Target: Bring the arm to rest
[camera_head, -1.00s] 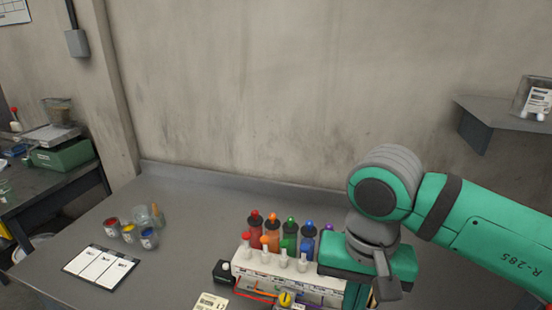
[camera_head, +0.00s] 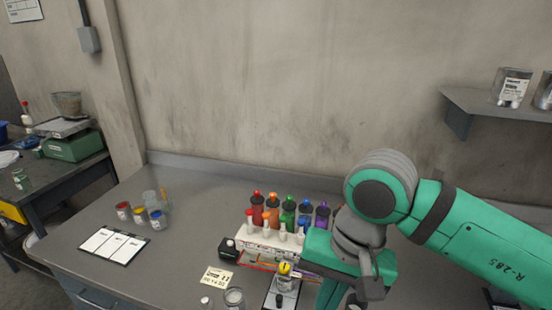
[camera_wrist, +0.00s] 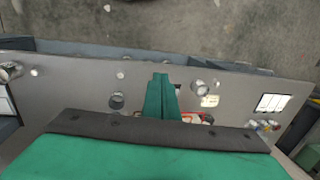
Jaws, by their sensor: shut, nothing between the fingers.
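My gripper (camera_wrist: 160,80) shows in the wrist view as two green fingers closed together, with nothing between them. They point out over the grey table, and the table surface shows on both sides of them. In the head view my green arm comes in from the right, bends at a grey-ringed joint and turns downward. The gripper's green body hangs at the right end of the bottle rack (camera_head: 258,246), in front of part of it. The fingertips are hard to make out in the head view, so contact with the table cannot be told there.
Several coloured bottles (camera_head: 273,209) stand behind the rack. A yellow-topped item (camera_head: 285,270), a glass jar (camera_head: 234,298) and a label card (camera_head: 217,279) lie in front. Small paint jars (camera_head: 141,215) and a white-panelled board (camera_head: 114,245) are at left. A wall shelf (camera_head: 490,108) holds cans.

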